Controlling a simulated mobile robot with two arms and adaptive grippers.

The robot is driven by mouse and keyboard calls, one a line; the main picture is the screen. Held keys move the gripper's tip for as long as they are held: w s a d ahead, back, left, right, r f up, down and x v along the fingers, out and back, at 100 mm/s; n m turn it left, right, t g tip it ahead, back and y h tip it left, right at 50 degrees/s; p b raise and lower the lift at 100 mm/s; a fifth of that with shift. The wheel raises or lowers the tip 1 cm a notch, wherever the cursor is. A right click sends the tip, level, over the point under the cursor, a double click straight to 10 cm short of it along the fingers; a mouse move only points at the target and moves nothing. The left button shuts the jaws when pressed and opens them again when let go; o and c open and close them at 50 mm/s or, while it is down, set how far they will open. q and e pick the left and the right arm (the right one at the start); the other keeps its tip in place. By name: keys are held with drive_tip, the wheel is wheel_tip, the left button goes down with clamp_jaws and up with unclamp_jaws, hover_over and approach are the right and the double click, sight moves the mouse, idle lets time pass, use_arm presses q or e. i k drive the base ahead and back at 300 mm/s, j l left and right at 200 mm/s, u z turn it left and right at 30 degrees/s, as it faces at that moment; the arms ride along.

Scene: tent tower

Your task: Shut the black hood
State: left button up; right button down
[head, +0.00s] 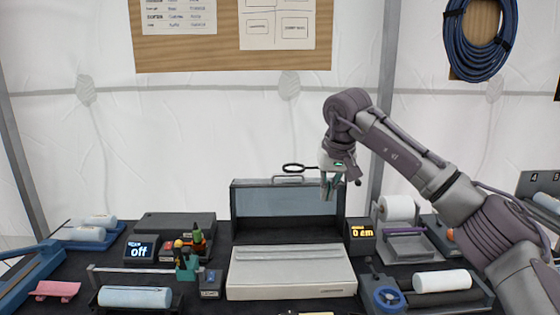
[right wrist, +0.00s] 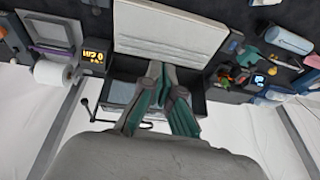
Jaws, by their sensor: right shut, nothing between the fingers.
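The black hood (head: 285,205) stands raised at the back of a pale, flat-topped unit (head: 290,272) in the middle of the table. My right gripper (head: 329,194) is shut and empty, fingers down, at the hood's upper right corner. I cannot tell whether it touches the hood. In the right wrist view the shut fingertips (right wrist: 161,70) overlap the hood (right wrist: 122,92), with the pale unit (right wrist: 170,35) beyond. My left gripper is not in view.
A dark loop on a rod (head: 300,167) shows just above the hood. A paper roll (head: 397,208) and an orange display (head: 369,233) stand to the right. A display reading "off" (head: 140,251) and small bottles (head: 198,238) stand to the left. The pale top is clear.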

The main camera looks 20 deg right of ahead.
sight(306, 217)
drive_tip(key=i, duration=1.2)
